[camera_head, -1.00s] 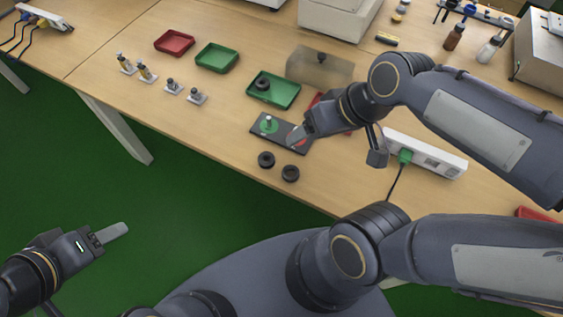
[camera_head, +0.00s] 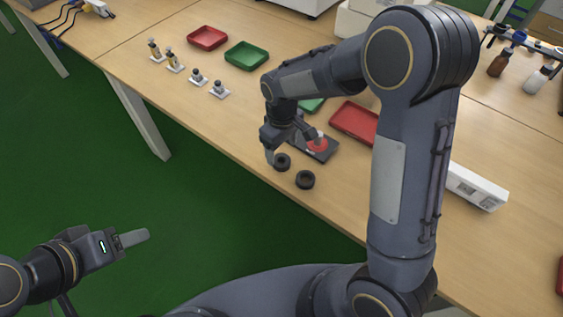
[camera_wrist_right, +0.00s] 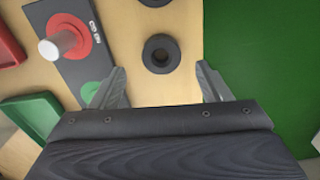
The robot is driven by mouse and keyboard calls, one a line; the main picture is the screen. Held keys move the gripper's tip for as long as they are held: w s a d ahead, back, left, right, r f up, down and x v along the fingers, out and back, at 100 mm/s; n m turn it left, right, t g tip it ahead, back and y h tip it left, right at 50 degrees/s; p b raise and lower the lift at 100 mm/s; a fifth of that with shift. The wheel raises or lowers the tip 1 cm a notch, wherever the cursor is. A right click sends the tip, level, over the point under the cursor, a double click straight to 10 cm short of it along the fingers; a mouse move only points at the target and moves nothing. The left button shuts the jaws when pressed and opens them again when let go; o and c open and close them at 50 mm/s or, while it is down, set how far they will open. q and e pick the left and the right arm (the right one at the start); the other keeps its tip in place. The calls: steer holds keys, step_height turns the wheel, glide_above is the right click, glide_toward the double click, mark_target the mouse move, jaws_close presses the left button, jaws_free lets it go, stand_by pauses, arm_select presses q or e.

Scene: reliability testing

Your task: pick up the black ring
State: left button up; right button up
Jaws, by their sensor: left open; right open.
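Two black rings lie flat on the wooden table near its front edge, one (camera_head: 282,162) beside my right gripper (camera_head: 292,147) and the other (camera_head: 305,180) to its right. My right gripper is open and empty, pointing down above the table. In the right wrist view, one black ring (camera_wrist_right: 161,53) lies just beyond the gap between the open fingers (camera_wrist_right: 162,85), and the other ring is cut off at the top edge. My left gripper (camera_head: 135,237) is open and empty, away from the table over the green floor.
A dark plate (camera_head: 327,155) with a red circle and light peg lies beside the rings; its green circle (camera_wrist_right: 90,92) shows in the wrist view. A red tray (camera_head: 355,122) and a partly hidden green tray (camera_head: 312,105) lie behind. A white power strip (camera_head: 478,187) is at right.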

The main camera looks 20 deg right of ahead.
mark_target(281, 157)
step_height(281, 157, down, 5)
steer(key=shift+r, duration=0.1)
steer(key=c, duration=1)
steer(key=shift+c, duration=0.3)
steer(key=shift+a+r, duration=0.1)
steer(key=shift+r, duration=0.1)
